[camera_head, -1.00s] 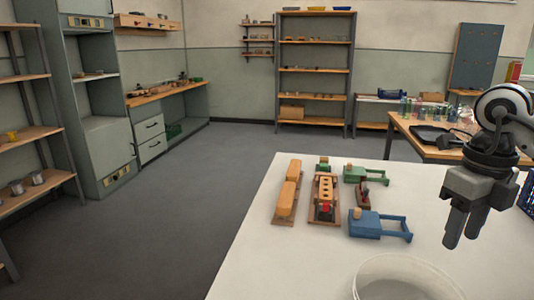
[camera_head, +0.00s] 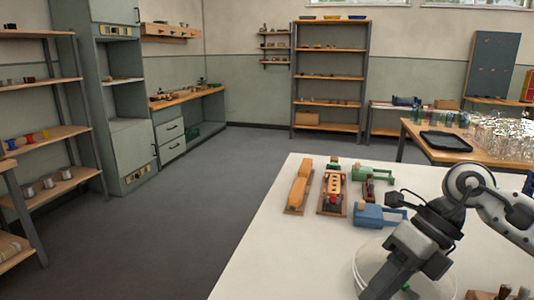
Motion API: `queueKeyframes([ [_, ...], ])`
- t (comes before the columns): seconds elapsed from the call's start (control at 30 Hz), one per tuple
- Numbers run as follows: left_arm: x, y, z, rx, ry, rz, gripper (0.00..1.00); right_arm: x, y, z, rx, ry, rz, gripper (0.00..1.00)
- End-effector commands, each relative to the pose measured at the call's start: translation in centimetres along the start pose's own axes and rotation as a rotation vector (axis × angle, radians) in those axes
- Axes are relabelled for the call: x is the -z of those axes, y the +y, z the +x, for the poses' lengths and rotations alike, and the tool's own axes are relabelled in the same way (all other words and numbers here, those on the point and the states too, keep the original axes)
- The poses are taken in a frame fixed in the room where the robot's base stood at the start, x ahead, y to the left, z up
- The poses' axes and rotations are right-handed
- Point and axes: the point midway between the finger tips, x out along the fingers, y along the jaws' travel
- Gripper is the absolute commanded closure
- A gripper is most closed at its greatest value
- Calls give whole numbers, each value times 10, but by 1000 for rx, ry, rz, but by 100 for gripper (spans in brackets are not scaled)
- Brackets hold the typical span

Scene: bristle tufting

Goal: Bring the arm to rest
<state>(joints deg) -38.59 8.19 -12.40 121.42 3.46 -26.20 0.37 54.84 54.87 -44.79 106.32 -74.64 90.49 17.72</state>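My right arm comes in from the right, and its gripper (camera_head: 388,284) points down and left over the white round bin (camera_head: 372,258) at the table's front. The fingertips run into the bottom edge of the view, so I cannot tell their gap or whether anything is between them. My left gripper is out of view. On the white table (camera_head: 262,245) stand a wooden block with a row of holes (camera_head: 334,182), a long tan block on a wooden base (camera_head: 299,190), a blue device (camera_head: 378,215) and a green device (camera_head: 372,173).
A small brown tool (camera_head: 369,189) stands between the devices, close to my arm. A wooden tray (camera_head: 480,295) with dark upright pieces is at the bottom right. A side table holds a black tray (camera_head: 446,141) and glassware (camera_head: 497,133). The table's left front is clear.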

Motion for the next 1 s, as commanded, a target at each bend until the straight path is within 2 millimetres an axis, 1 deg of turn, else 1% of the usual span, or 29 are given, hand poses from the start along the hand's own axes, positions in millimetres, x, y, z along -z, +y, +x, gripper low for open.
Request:
queueKeyframes([
  [0.03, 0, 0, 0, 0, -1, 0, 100, -2, 19, 22, -122, -16, -8, 60],
  [0.07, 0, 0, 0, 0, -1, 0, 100, -5, 33, 34, -206, -35, -9, 60],
  [0.1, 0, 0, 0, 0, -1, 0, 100, -9, 54, 48, -336, -69, 1, 60],
  [0.17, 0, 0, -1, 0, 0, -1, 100, -16, 87, 64, -553, -136, 46, 60],
  [0.2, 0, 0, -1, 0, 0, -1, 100, -22, 107, 69, -699, -190, 96, 60],
  [0.27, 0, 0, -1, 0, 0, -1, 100, -32, 127, 70, -906, -277, 205, 60],
  [0.3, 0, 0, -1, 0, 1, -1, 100, -38, 134, 67, -1033, -340, 296, 60],
  [0.37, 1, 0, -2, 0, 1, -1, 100, -49, 135, 64, -1206, -435, 462, 60],
  [0.4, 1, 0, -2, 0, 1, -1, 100, -55, 128, 62, -1306, -501, 591, 60],
  [0.47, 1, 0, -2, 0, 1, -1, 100, -61, 108, 63, -1431, -597, 811, 60],
  [0.5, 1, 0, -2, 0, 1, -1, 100, -62, 89, 68, -1496, -659, 973, 60],
  [0.57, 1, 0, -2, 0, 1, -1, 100, -56, 56, 82, -1562, -747, 1236, 60],
  [0.6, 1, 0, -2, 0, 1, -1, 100, -47, 32, 96, -1585, -798, 1424, 60],
  [0.63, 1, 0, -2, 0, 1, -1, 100, -37, 14, 109, -1590, -832, 1568, 60],
  [0.67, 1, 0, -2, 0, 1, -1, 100, -26, -1, 122, -1584, -860, 1701, 60],
  [0.7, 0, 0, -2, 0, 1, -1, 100, -10, -18, 140, -1568, -885, 1866, 60],
  [0.73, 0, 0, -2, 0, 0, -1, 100, 2, -28, 153, -1548, -900, 1980, 60],
  [0.8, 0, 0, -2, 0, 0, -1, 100, 33, -46, 181, -1489, -917, 2216, 60],
  [0.9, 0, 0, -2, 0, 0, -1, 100, 71, -58, 213, -1397, -915, 2468, 60],
  [1.0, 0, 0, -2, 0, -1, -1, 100, 96, -62, 232, -1327, -902, 2622, 60],
])
